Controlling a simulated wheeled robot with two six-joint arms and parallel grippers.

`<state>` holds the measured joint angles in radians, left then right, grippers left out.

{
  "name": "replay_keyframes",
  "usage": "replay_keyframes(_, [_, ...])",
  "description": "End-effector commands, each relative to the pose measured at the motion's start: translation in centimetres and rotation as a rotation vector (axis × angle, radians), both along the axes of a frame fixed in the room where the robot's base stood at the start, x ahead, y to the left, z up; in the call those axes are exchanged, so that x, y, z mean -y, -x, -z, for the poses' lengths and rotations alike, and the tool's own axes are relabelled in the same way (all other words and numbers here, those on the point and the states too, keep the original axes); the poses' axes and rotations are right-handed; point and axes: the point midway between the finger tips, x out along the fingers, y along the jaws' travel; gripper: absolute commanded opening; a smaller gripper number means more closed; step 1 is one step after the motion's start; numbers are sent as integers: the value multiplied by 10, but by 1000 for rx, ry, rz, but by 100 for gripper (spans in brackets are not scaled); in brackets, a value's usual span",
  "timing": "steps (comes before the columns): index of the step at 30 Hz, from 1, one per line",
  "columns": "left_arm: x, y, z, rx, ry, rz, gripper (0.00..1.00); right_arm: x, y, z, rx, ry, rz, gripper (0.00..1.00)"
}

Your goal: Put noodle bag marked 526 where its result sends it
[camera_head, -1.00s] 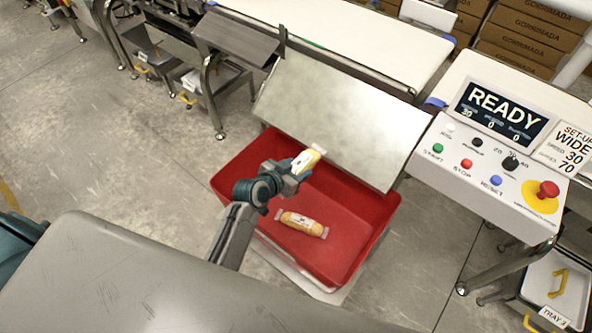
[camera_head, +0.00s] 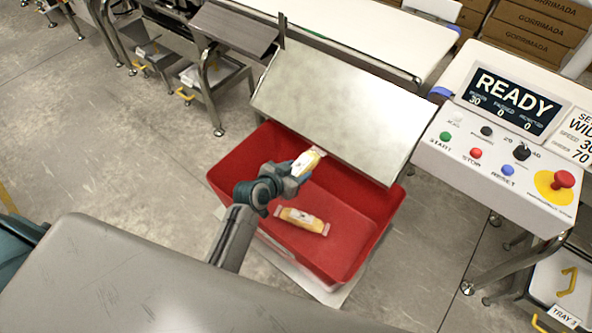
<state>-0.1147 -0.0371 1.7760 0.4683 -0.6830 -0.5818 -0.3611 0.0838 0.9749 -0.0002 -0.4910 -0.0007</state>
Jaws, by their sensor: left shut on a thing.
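My left gripper (camera_head: 290,177) is shut on a noodle bag (camera_head: 306,163), yellow with a white label and clear ends. It holds the bag above the red bin (camera_head: 376,226), towards the bin's upper side below the metal chute. A second, similar noodle bag (camera_head: 303,220) lies on the bin floor, below and right of my gripper. The markings on both bags are too small to read. My right gripper is not in view.
A sloped metal chute plate (camera_head: 345,105) ends over the bin's far edge. A control panel (camera_head: 500,150) at right reads READY, with coloured buttons and a red stop knob (camera_head: 564,179). A tray (camera_head: 567,290) sits low at right. A grey surface (camera_head: 150,285) fills the lower left.

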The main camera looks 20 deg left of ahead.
Motion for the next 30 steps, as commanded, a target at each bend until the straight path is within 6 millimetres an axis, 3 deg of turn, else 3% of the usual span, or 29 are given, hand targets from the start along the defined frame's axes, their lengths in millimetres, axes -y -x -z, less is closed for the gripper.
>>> replay_keyframes(1, [0,0,-1,2,1,0,14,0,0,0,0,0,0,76])
replay_keyframes(2, [0,0,-1,2,1,0,52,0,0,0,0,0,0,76])
replay_keyframes(6, [0,0,-1,1,0,0,76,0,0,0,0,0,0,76])
replay_keyframes(17, [-2,6,-2,-1,-1,0,76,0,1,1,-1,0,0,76])
replay_keyframes(30, [-26,72,-41,1,-2,1,76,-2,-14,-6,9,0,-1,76])
